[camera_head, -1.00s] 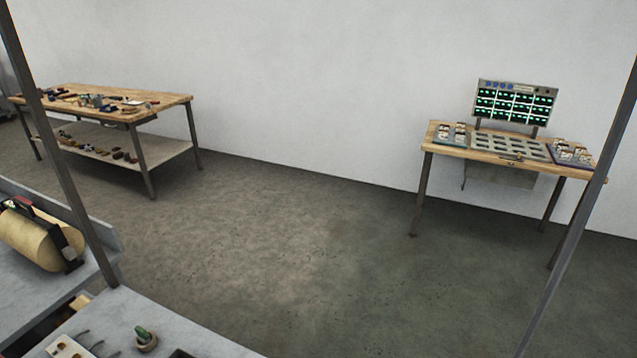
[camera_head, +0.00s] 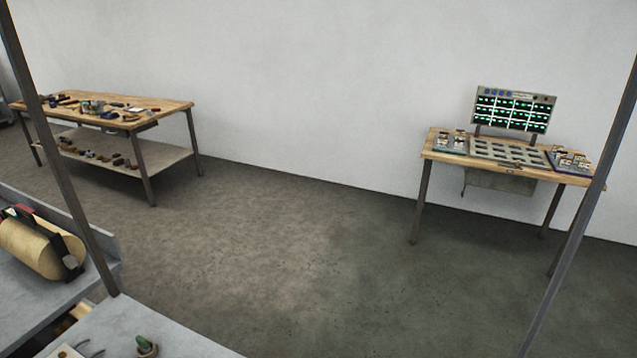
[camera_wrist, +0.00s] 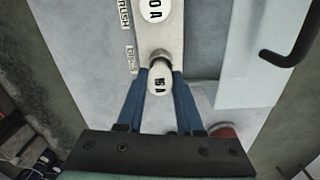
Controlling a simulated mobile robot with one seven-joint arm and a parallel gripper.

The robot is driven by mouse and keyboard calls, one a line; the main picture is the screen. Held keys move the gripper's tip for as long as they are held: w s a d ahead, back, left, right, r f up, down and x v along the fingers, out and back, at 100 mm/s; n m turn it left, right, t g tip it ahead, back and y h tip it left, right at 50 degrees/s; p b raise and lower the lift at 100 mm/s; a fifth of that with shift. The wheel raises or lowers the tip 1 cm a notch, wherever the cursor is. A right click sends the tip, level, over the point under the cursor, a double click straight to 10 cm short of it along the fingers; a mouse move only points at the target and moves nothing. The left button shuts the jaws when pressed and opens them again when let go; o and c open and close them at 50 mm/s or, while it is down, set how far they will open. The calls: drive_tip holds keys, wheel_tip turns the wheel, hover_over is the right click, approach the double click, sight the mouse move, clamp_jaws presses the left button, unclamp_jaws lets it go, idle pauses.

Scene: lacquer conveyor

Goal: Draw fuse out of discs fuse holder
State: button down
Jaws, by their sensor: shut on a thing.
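In the wrist view, a fuse (camera_wrist: 160,80) with a white round cap marked "15 A" is between the blue fingers of my gripper (camera_wrist: 160,74), which is shut on it. Behind the cap is the metal collar of the discs fuse holder (camera_wrist: 158,55), set in a pale strip. A label beside it reads "DISCS" (camera_wrist: 131,60). The fuse's lower end is hidden, so I cannot tell how far it sits in the collar. Another fuse (camera_wrist: 156,9), its cap partly cut off at the top, is by the "BRUSH" label (camera_wrist: 124,13). My gripper is outside the head view.
The head view shows a grey counter (camera_head: 185,335) with a potted cactus (camera_head: 146,347) and a yellow cylinder (camera_head: 38,244). A tool bench (camera_head: 170,108) and a panel table (camera_head: 440,147) stand farther off, with clear floor between. A dark hook-shaped handle (camera_wrist: 289,60) is at upper right in the wrist view.

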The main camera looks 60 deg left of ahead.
drive_tip(key=shift+r+p, duration=2.25)
drive_tip(key=shift+r, duration=0.05)
drive_tip(key=shift+r, duration=0.1)
wheel_tip(320, 180, up, 3)
drive_tip(key=p, duration=0.3)
drive_tip(key=shift+p, duration=0.35)
drive_tip(key=shift+w+f, duration=0.1)
drive_tip(key=shift+f, duration=0.1)
